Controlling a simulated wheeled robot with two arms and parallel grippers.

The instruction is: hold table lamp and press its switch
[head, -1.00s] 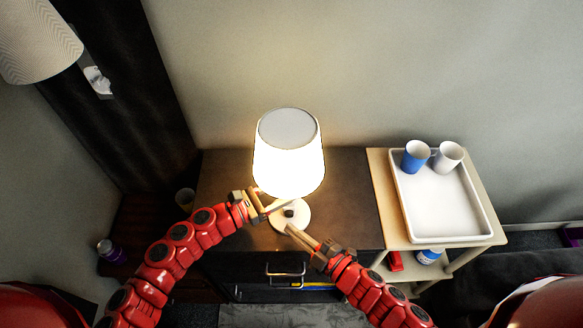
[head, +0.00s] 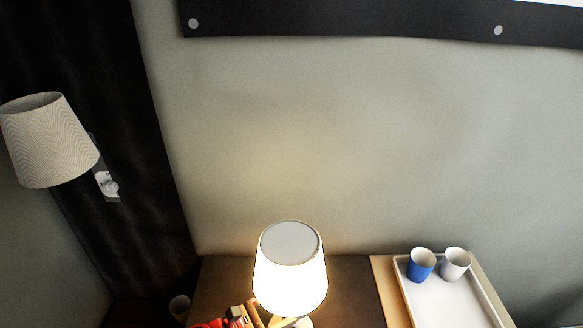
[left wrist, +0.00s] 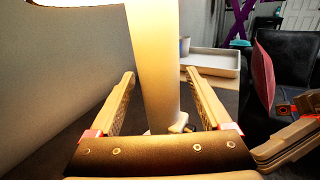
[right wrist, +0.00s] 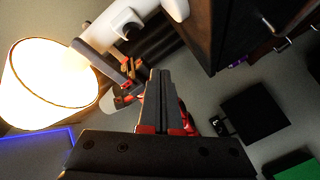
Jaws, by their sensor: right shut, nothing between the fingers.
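The table lamp (head: 290,275) stands lit on a dark cabinet top, its shade glowing. Its pale stem (left wrist: 155,70) runs between the fingers of my left gripper (left wrist: 160,85), with a small gap visible on each side, so that gripper looks open around it. In the head view the left gripper (head: 245,317) is at the bottom edge, beside the lamp's base. The right wrist view shows the lit shade (right wrist: 45,80) and white base (right wrist: 122,22), with a small dark spot that may be the switch. My right gripper (right wrist: 158,88) is shut and empty, apart from the lamp.
A white tray (head: 450,308) with a blue cup (head: 420,265) and a white cup (head: 455,264) stands right of the cabinet top (head: 350,280). A wall lamp (head: 50,140) hangs at the left. A small cup (head: 179,307) is at the lower left.

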